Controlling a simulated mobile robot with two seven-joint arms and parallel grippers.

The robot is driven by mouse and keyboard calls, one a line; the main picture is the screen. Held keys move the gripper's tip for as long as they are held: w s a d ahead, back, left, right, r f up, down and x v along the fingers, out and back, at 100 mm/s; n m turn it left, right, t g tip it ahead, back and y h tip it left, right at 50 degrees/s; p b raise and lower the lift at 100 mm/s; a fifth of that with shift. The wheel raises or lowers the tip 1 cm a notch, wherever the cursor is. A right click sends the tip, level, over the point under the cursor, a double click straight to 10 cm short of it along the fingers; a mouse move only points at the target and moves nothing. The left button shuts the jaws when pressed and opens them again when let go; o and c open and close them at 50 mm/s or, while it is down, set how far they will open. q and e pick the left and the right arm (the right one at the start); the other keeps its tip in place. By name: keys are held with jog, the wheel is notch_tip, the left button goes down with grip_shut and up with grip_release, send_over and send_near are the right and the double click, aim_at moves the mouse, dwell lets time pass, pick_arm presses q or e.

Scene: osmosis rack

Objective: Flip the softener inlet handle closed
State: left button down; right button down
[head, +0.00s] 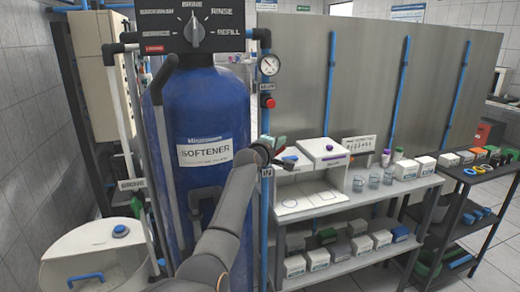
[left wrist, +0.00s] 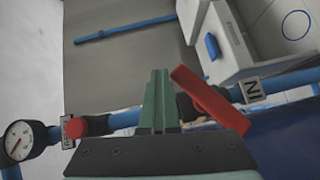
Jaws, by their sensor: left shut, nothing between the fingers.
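The softener inlet handle (left wrist: 208,98) is a red lever on the blue inlet pipe beside the "IN" tag (left wrist: 251,89). In the left wrist view it slants across the pipe line, and its valve body is partly hidden behind it and my gripper. My left gripper (left wrist: 158,98) has green fingers pressed together and empty, just left of the lever; I cannot tell whether they touch it. In the head view my left gripper (head: 277,144) is at the pipe right of the blue softener tank (head: 205,115), and the lever is mostly hidden there. My right gripper is not in view.
A pressure gauge (head: 269,65) and a red knob (head: 268,102) sit higher on the same pipe. A white benchtop device (head: 322,153) stands close to the right on a grey shelf. A white brine tub (head: 95,245) stands at lower left.

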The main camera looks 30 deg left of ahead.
pick_arm(q)
jog(key=shift+s+f, duration=0.1)
jog(key=shift+f, duration=0.25)
dwell(0.5)
jog(key=s+d+r, duration=0.1)
jog(key=s+r, duration=0.1)
jog(key=s, duration=1)
jog(key=shift+s+b, duration=0.15)
jog(key=shift+b, duration=0.3)
